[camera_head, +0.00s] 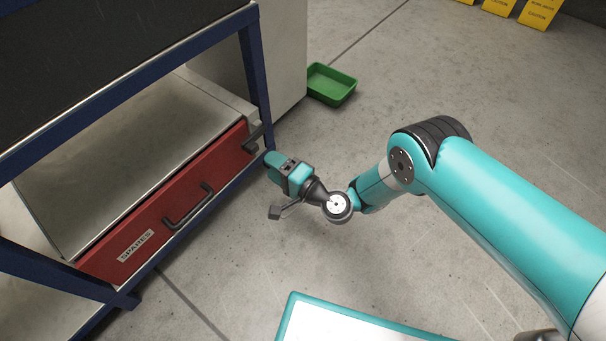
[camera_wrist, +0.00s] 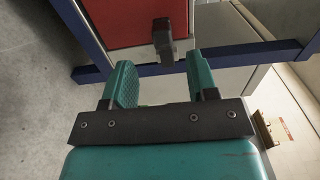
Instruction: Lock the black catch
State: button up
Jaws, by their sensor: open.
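The black catch (camera_head: 254,137) is at the right end of the red drawer front (camera_head: 170,207), which is labelled SPARES. In the wrist view the catch (camera_wrist: 163,40) is a dark lever at the edge of the red panel (camera_wrist: 125,22), just beyond the fingertips and roughly between them. I cannot tell whether it is locked. My gripper (camera_head: 275,160) is just below and to the right of the catch in the head view. In the wrist view my gripper (camera_wrist: 160,66) is open, with nothing between its teal fingers.
A black pull handle (camera_head: 188,206) sticks out from the drawer front. The blue frame (camera_head: 256,75) of the bench stands around the drawer. A green bin (camera_head: 331,85) lies on the floor beyond. Yellow caution signs (camera_head: 540,12) stand at the far right. The floor between is open.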

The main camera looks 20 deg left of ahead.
jog(key=p+v, duration=0.9)
jog(key=p, duration=0.2)
jog(key=shift+r, duration=0.1)
